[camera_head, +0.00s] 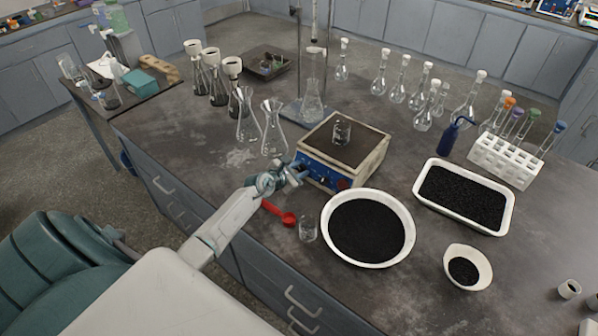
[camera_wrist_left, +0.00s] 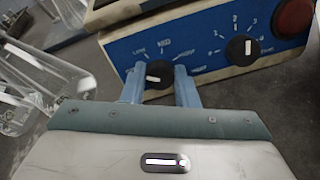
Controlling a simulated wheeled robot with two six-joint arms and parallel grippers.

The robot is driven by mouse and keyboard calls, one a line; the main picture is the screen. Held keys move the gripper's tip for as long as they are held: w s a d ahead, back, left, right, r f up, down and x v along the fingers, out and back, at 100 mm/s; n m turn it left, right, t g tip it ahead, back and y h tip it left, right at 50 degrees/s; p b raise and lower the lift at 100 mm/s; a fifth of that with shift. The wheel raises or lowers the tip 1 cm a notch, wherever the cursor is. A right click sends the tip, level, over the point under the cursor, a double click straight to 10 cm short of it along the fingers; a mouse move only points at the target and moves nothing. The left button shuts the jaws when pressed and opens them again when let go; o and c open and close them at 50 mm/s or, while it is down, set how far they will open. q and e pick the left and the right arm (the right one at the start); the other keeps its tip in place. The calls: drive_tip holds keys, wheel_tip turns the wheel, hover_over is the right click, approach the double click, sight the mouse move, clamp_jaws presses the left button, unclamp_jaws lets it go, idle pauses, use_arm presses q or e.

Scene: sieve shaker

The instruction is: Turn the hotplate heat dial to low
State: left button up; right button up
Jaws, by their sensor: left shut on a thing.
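The hotplate (camera_head: 366,146) stands on the bench with a blue front panel (camera_wrist_left: 122,50). In the left wrist view the black heat dial (camera_wrist_left: 159,73) sits under the labels LOW, MID and HIGH. Its white mark lies nearly flat across the knob; I cannot tell surely which setting it points to. My left gripper (camera_wrist_left: 158,90) is shut on this dial, one blue finger on each side; it also shows at the panel in the head view (camera_head: 299,171). A second black dial (camera_wrist_left: 242,50) with numbers and a red button (camera_wrist_left: 294,17) are to the right. My right gripper is not in view.
A small beaker (camera_head: 342,132) stands on the hotplate. Conical flasks (camera_head: 274,135) stand to its left. A white tray (camera_head: 506,224) is to the right.

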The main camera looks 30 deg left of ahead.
use_arm(q)
drive_tip(key=m+b, duration=0.1)
drive_tip(key=m, duration=0.2)
drive_tip(key=shift+f+b, duration=0.15)
drive_tip(key=shift+b, duration=0.2)
drive_tip(key=shift+d+m+b, duration=0.1)
drive_tip(key=shift+m+b, duration=0.75)
drive_tip(key=shift+m, duration=0.75)
drive_tip(key=o, duration=1)
drive_tip(key=shift+s+r, duration=0.25)
drive_tip(key=shift+s, duration=0.2)
drive_tip(key=d+v, duration=0.1)
drive_tip(key=v, duration=0.8)
drive_tip(key=shift+s+a+r+b, duration=0.3)
drive_tip(key=shift+s+a+b, duration=0.05)
drive_tip(key=shift+a, duration=0.15)
